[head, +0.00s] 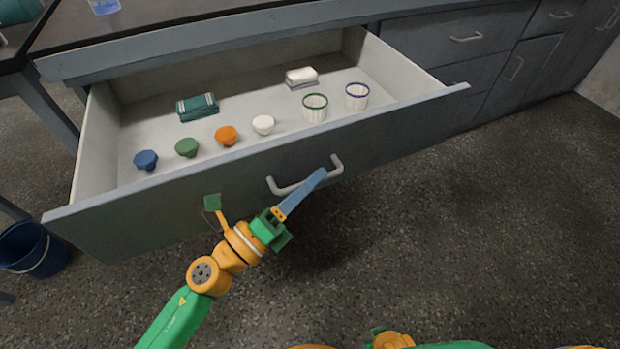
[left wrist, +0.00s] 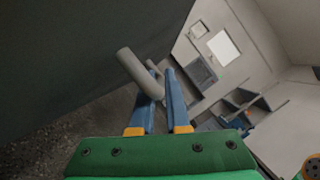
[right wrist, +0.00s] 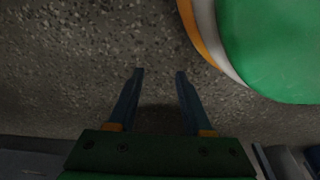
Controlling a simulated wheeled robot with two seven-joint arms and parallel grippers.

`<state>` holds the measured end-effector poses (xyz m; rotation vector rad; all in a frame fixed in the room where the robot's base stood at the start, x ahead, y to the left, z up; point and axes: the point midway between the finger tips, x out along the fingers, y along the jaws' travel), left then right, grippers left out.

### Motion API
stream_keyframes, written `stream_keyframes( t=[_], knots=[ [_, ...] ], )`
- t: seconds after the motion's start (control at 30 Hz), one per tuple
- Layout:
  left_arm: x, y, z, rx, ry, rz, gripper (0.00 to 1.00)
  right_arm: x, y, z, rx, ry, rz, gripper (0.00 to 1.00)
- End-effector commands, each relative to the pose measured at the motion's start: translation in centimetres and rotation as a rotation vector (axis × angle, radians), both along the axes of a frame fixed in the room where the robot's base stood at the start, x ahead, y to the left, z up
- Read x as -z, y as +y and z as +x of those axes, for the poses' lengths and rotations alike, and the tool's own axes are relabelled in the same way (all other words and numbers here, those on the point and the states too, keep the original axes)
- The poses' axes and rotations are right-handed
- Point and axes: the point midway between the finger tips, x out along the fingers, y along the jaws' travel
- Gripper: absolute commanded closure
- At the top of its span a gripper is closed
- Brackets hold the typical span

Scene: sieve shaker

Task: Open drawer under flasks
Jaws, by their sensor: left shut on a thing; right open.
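The wide grey drawer (head: 240,186) is pulled far out from under the dark countertop. Its light inside shows from above. Its pale bar handle (head: 288,189) is on the front panel, and the handle also shows in the left wrist view (left wrist: 140,72). My left gripper (head: 318,176) is at the handle, its blue fingers shut on the bar. In the left wrist view the fingers (left wrist: 162,92) stand on either side of the handle's end. My right gripper (right wrist: 160,75) is open and empty above the speckled floor. No flasks can be made out clearly.
In the drawer are blue (head: 146,160), green (head: 187,148), orange (head: 226,136) and white (head: 263,124) small pieces, a teal pack (head: 197,106), a white block (head: 301,77) and two ribbed cups (head: 315,107). A blue bucket (head: 35,250) stands at left. The floor ahead is clear.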

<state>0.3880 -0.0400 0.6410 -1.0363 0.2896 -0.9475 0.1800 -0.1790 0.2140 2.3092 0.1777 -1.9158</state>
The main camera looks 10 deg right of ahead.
Motion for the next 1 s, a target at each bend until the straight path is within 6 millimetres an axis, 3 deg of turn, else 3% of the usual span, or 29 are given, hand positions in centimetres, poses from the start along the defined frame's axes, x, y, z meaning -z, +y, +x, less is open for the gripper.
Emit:
stream_keyframes(
  t=[0.07,0.1,0.2,0.5,0.63,0.8,1.0],
  knots=[
    [0.0,0.0,0.0,-0.001,0.001,-0.001,1.0,0.0,0.0,0.0,0.0,0.0,0.0,0.5],
    [0.0,0.0,0.0,-0.001,0.001,-0.001,0.78,0.0,0.0,0.0,0.0,0.0,0.0,0.5],
    [0.0,0.0,0.0,-0.001,0.001,-0.001,0.56,0.0,0.0,0.0,0.0,0.0,0.0,0.5],
    [0.2,0.3,-0.2,-0.001,0.002,-0.001,0.56,0.1,0.0,0.0,0.0,0.0,0.0,0.5],
    [1.1,2.2,-1.7,-0.001,0.004,0.002,0.56,0.2,0.6,0.4,-0.002,0.0,0.009,0.5],
    [1.7,4.8,-3.6,-0.002,0.005,-0.001,0.56,-1.2,0.9,2.1,0.003,-0.017,0.014,0.5],
    [1.6,5.6,-4.2,0.0,0.0,0.0,0.56,-2.0,1.0,2.6,0.004,-0.019,0.015,0.5]
  ],
)
